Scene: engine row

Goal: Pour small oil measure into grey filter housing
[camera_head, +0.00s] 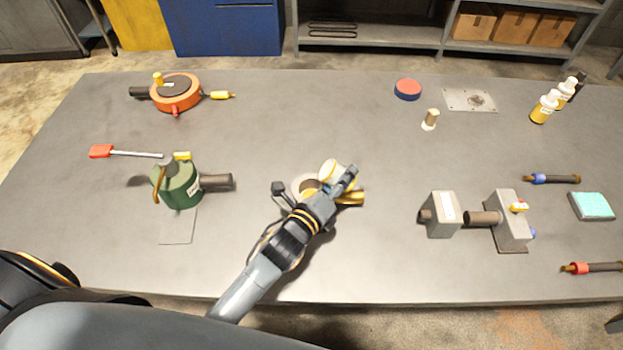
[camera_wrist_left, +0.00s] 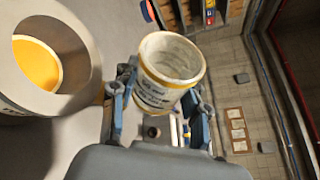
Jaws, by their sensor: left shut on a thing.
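My left gripper (camera_head: 343,183) is shut on a small white cup with yellow bands, the oil measure (camera_head: 331,170). In the left wrist view the measure (camera_wrist_left: 169,82) sits between the two fingers (camera_wrist_left: 160,108), its open mouth and pale inside showing. The measure's exact tilt is hard to tell.
Left on the table are a green housing (camera_head: 180,187), an orange round unit (camera_head: 176,94) and a red-handled tool (camera_head: 102,151). Grey blocks (camera_head: 441,214) with a pipe stand right.

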